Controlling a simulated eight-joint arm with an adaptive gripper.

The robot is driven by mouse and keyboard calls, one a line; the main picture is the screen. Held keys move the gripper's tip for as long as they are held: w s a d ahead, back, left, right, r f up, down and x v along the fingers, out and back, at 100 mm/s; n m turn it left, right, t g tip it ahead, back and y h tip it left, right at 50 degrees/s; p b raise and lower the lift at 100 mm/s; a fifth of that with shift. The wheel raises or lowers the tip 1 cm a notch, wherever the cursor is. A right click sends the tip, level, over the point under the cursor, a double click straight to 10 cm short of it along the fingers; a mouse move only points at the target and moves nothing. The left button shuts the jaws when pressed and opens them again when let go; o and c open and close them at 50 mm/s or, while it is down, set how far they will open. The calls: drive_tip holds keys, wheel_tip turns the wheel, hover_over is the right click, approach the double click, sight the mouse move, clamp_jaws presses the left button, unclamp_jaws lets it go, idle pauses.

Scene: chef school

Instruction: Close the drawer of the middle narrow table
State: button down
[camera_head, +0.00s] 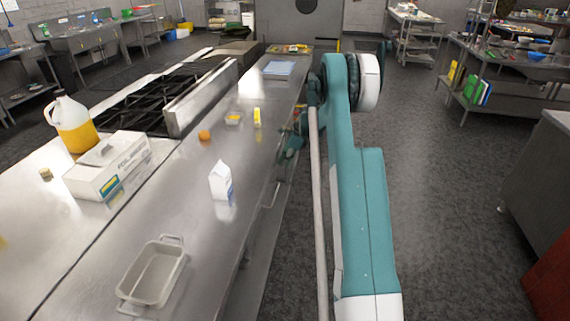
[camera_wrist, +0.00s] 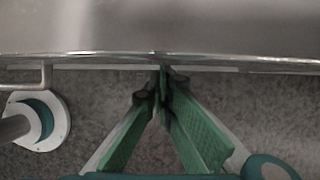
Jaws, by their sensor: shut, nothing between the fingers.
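The narrow steel table (camera_head: 185,235) runs away from me through the middle of the head view. A metal handle (camera_head: 272,190) shows on its right side, below the top. A thin bar like a handle (camera_wrist: 46,76) also juts from the edge at the left of the wrist view. How far the drawer stands out cannot be told. My gripper (camera_wrist: 163,78) is shut and empty, its green fingertips meeting at the table's edge. Whether they touch it is unclear. In the head view, my gripper (camera_head: 291,142) is small and partly hidden beside the table's right side.
Clear floor (camera_head: 440,200) lies right of my arm. A grey cabinet (camera_head: 540,175) stands at the far right.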

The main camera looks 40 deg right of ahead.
drive_tip(key=shift+w+a+r, duration=0.1)
drive_tip(key=shift+w+a, duration=0.15)
drive_tip(key=shift+a, duration=0.1)
drive_tip(key=s+d+r+p, duration=0.1)
drive_tip(key=s+d+r, duration=0.5)
drive_tip(key=r, duration=0.3)
drive_tip(key=shift+r, duration=0.15)
idle(0.6)
